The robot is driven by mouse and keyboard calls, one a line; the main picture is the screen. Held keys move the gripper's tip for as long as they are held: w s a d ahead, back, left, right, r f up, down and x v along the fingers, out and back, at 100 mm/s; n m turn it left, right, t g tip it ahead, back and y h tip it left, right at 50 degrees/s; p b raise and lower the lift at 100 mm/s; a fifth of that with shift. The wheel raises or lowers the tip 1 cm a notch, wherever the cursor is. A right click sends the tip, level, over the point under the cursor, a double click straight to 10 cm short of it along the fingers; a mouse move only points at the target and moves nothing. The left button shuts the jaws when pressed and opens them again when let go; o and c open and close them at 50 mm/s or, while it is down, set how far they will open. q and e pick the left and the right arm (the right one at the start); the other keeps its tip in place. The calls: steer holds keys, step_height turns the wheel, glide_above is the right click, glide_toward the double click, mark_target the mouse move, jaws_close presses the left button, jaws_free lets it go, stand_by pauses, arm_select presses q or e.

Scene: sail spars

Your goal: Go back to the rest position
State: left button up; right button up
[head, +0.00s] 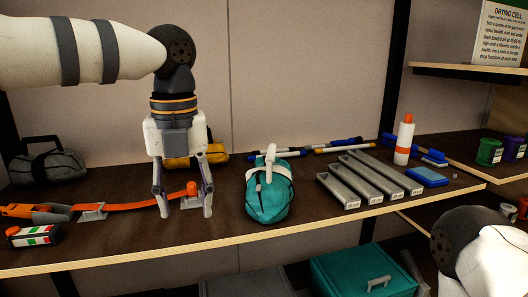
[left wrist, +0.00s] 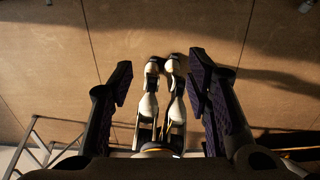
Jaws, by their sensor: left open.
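My left gripper (head: 183,211) is open in the head view, pointing down at the shelf. Its fingers stand on either side of a grey bracket with an orange knob (head: 192,188), at the right end of an orange strip (head: 135,207). I cannot tell whether the fingers touch the shelf. Both dark fingers show spread in the left wrist view (left wrist: 160,78), with nothing gripped. White and black jointed shapes (left wrist: 160,100) show between them, unclear. My right arm shows only partly at the lower right of the head view; its gripper is out of view.
The shelf (head: 250,245) holds a teal bag (head: 265,203), grey channels (head: 340,190), an orange-capped bottle (head: 404,140), a yellow bag (head: 180,162) and a grey bag (head: 48,168). A striped box (head: 34,236) lies at left. Teal box (head: 350,265) is below.

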arm_select(q)
steer(key=w+a+f+m+t+y, duration=0.1)
steer(key=w+a+f+m+y, duration=0.25)
steer(key=f, duration=0.55)
steer(key=a+f+m+t+y, duration=0.25)
steer(key=a+f+m, duration=0.3)
steer(key=f, duration=0.35)
steer(key=s+a+f+m+t, duration=0.15)
steer(key=s+f+m, duration=0.35)
steer(key=f+m, duration=0.65)
steer(key=s+d+f+m+g+h, duration=0.1)
steer(key=s+f+m+h, duration=0.1)
steer(key=s+f+m, duration=0.4)
steer(key=s+f+m+h, duration=0.2)
steer(key=s+f+m, duration=0.15)
steer(key=s, duration=0.45)
steer(key=s+m+g+h, duration=0.2)
steer(key=s+m+g, duration=0.3)
steer(key=s, duration=1.4)
steer(key=m, duration=0.3)
steer(key=shift+a+f+m+g, duration=0.15)
steer(key=shift+f+m+g, duration=0.15)
steer(key=shift+f, duration=0.1)
